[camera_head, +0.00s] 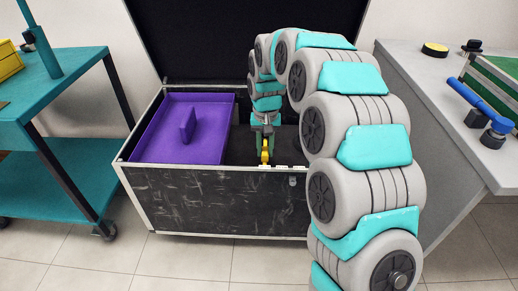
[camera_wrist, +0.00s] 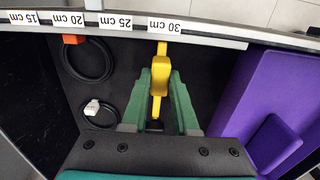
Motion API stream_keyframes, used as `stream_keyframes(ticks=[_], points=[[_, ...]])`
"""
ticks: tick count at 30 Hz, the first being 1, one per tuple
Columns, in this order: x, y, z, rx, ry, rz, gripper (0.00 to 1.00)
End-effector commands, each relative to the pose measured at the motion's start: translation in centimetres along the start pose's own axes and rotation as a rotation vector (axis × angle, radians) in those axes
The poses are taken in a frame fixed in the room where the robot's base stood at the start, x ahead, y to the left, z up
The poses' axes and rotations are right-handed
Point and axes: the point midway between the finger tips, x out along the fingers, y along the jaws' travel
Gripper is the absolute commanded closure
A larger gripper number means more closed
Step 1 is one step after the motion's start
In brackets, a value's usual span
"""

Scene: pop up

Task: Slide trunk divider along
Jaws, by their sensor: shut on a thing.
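The open black trunk (camera_head: 220,205) stands ahead with its lid up. My gripper (camera_head: 264,134) reaches down into its right half, near the front wall. It is shut on a yellow grip piece (camera_head: 265,153). In the wrist view, my gripper's green fingers (camera_wrist: 160,78) press on both sides of the yellow grip piece (camera_wrist: 160,70). Its narrow end reaches the front rim by the 30 cm label (camera_wrist: 170,26). I cannot make out a divider panel; it may be hidden beneath my gripper.
A purple tray (camera_head: 160,150) with an upright purple fin (camera_head: 187,126) fills the trunk's left part. Two coiled black cables (camera_wrist: 85,62) (camera_wrist: 92,118) lie on the dark floor. A teal cart (camera_head: 60,190) stands left, a grey bench (camera_head: 430,85) right.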

Motion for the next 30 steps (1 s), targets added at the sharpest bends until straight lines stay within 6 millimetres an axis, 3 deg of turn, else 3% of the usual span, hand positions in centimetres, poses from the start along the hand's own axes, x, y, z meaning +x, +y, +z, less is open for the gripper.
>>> stream_keyframes(ticks=[24, 25, 30], points=[[0.0, 5.0, 0.0, 0.000, 0.000, 0.001, 1.00], [0.0, 4.9, 0.0, -0.001, 0.000, 0.001, 0.69], [0.0, 4.8, 0.0, -0.001, 0.000, 0.001, 0.50]])
